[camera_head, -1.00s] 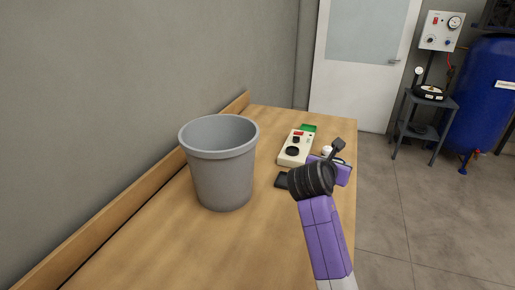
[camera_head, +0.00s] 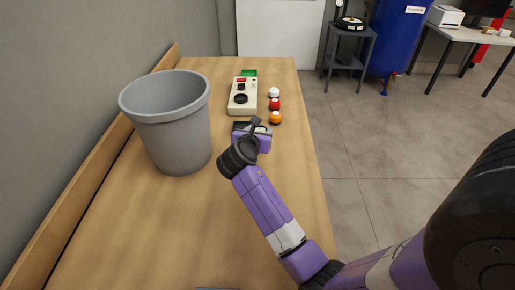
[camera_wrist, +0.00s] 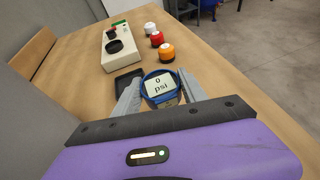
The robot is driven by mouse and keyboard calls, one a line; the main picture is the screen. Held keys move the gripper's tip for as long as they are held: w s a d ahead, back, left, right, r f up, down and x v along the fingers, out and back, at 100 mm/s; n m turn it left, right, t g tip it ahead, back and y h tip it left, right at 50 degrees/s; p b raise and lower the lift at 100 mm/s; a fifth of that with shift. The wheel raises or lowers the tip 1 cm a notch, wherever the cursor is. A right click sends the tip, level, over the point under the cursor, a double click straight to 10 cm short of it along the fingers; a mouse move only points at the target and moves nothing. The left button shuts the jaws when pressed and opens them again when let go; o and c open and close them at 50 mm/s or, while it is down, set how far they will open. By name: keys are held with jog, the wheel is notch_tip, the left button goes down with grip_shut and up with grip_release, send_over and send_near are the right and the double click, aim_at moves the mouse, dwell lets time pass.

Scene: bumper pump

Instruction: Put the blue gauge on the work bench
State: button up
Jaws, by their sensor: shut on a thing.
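The blue gauge (camera_wrist: 162,86) has a round blue rim and a white display reading "0 psi" in the wrist view. My gripper (camera_wrist: 160,100) is shut on it, one grey finger on each side. In the head view my gripper (camera_head: 252,134) is low over the wooden work bench (camera_head: 120,235), and the gauge is hidden or too small to make out there. I cannot tell whether the gauge touches the bench top.
A black tray (camera_wrist: 127,84) lies just left of the gauge. Beyond stand a beige control box (camera_head: 242,97) and white, red and orange knobs (camera_head: 275,118). A grey bin (camera_head: 178,135) stands at the left. The near bench top is clear.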

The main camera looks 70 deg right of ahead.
aim_at(259, 156)
notch_tip(259, 156, down, 8)
jog(key=shift+f+b, duration=0.1)
jog(key=shift+b, duration=0.2)
dwell(0.3)
jog(key=o, duration=1.5)
jog(key=shift+f, duration=0.15)
jog(key=shift+r, duration=0.2)
jog(key=v, duration=1.2)
jog(key=shift+f, duration=0.1)
